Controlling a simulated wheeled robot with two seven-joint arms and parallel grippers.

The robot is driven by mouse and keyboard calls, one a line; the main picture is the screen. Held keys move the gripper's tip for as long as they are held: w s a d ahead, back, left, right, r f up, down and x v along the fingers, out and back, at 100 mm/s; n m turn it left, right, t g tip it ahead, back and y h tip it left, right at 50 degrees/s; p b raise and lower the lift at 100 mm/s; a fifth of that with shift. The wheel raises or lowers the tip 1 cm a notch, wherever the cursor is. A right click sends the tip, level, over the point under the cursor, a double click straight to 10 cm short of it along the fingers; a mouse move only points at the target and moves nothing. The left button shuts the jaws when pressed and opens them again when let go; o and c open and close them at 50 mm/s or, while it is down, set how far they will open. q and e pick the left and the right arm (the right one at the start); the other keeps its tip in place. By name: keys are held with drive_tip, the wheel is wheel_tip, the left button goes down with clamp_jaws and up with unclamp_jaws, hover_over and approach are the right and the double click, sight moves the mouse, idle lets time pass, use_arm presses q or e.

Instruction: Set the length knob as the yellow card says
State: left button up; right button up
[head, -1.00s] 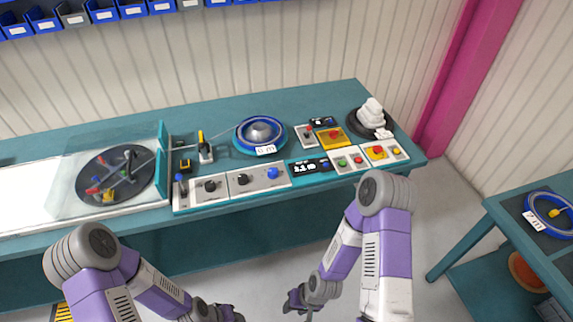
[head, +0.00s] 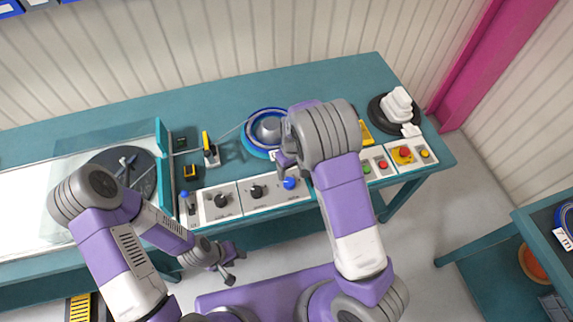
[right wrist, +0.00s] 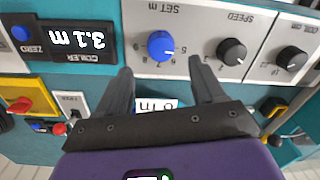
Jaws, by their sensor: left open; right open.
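The blue length knob (right wrist: 161,45), marked SET m, sits on a pale panel in the right wrist view; it also shows in the head view (head: 290,183). I cannot read its pointer surely. My right gripper (right wrist: 160,68) is open, its fingers pointing at the panel on either side of the knob, apparently not touching it. In the head view my right gripper (head: 287,165) is partly hidden by its arm. My left gripper (head: 230,267) is open and empty, low in front of the bench. I cannot make out a yellow card with readable writing.
The black speed knob (right wrist: 232,52) is beside the blue knob. A blue reel (head: 262,130) stands behind the panel. A yellow panel with a red switch (right wrist: 20,104) and red and green buttons lie near.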

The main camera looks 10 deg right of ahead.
sight(289, 182)
drive_tip(key=f, duration=0.7)
drive_tip(key=shift+s+a+b, duration=0.15)
drive_tip(key=shift+s+b, duration=0.1)
drive_tip(key=shift+b, duration=0.05)
drive_tip(key=c, duration=1.1)
drive_tip(key=shift+o, duration=0.2)
drive_tip(key=shift+m, duration=0.3)
drive_tip(key=m, duration=0.3)
drive_tip(key=shift+m, duration=0.3)
drive_tip(key=shift+a+m, duration=0.1)
drive_tip(key=shift+m, duration=1.5)
